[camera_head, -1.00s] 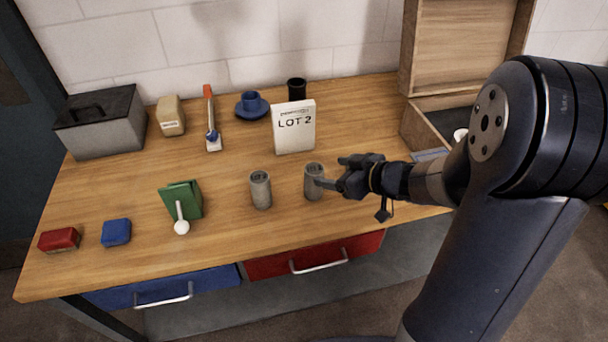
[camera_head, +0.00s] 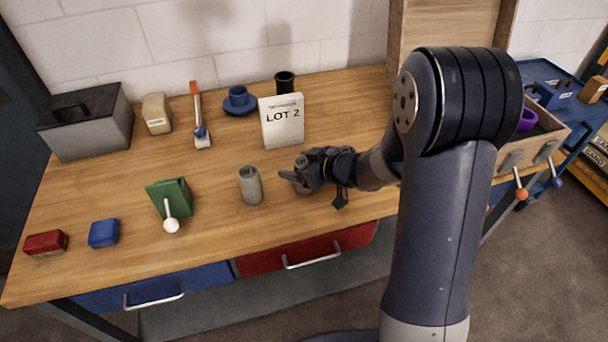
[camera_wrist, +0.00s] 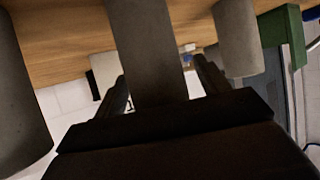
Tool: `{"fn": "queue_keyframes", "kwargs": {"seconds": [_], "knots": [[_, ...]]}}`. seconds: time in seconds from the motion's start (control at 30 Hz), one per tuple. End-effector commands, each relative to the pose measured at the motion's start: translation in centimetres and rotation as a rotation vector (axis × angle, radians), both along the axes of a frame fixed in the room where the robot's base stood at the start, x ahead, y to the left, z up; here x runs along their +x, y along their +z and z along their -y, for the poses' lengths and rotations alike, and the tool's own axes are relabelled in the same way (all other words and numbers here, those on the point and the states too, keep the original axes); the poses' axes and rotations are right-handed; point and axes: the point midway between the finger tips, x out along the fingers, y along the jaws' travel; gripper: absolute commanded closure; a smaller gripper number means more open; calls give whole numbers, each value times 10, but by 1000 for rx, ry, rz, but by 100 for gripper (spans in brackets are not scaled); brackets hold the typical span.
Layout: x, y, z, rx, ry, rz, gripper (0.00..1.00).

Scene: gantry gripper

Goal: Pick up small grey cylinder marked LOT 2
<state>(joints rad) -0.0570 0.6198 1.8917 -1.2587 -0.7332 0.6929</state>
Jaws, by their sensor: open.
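One small grey cylinder (camera_head: 250,185) stands upright on the table in the head view. No LOT 2 mark is readable on it. My open gripper (camera_head: 293,174) is just to its right, apart from it, and hides the spot where a second grey cylinder stood. In the wrist view a large grey cylinder (camera_wrist: 15,100) is close at the left edge, beside the jaws, and another grey cylinder (camera_wrist: 238,38) is at the upper right.
A white LOT 2 sign (camera_head: 282,121) stands behind my gripper. A green stand (camera_head: 172,198) with a white ball is left of the cylinder; blue (camera_head: 104,233) and red (camera_head: 46,243) blocks lie farther left. Bare wood lies between cylinder and sign.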

Motion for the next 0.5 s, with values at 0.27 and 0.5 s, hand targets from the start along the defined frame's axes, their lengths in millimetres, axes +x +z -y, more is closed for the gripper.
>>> {"fn": "queue_keyframes", "kwargs": {"seconds": [0.27,0.5], "knots": [[0,0,0,0,0,0,48],[0,0,0,0,0,0,68]]}}
